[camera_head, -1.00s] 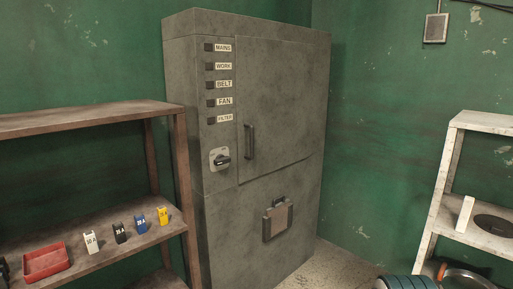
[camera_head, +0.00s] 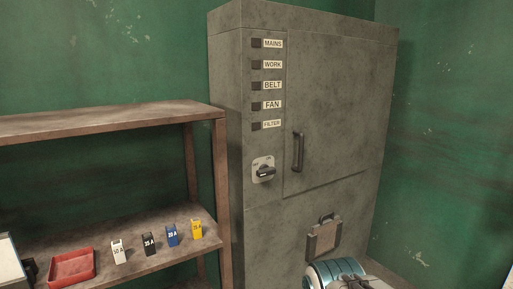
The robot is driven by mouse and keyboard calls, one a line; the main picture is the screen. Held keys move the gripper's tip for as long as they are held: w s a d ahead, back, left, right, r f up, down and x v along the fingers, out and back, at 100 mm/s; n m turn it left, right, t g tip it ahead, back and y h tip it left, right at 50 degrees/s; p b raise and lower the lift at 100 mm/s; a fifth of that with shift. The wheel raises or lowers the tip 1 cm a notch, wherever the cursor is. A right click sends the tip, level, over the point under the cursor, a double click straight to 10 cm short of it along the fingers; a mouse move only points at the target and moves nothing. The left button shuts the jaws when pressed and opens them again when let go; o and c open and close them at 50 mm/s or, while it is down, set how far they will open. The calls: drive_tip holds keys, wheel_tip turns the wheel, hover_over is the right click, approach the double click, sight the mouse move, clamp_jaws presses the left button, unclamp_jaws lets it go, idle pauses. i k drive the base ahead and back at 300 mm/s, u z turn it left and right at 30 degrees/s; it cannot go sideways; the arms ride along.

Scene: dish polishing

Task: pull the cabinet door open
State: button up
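The grey metal cabinet (camera_head: 262,225) stands in the corner. Its upper door (camera_head: 345,95) is closed, flush with the front. A dark vertical bar handle (camera_head: 298,152) sits near the door's left edge. A rotary switch (camera_head: 264,171) is on the panel to the left of the handle, below a column of labelled dark squares (camera_head: 256,85). A blue and white part of my arm shows at the bottom, in front of the cabinet's lower section. My gripper's fingers are not visible, and nothing touches the handle.
A rusty shelf unit (camera_head: 110,122) stands left of the cabinet. It carries a red tray (camera_head: 72,268) and white, black, blue (camera_head: 172,236) and yellow (camera_head: 197,229) fuse blocks. Green walls stand behind.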

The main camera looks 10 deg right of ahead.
sight(331, 79)
drive_tip(key=z, duration=0.25)
drive_tip(key=i, duration=1.1)
drive_tip(key=z, duration=0.65)
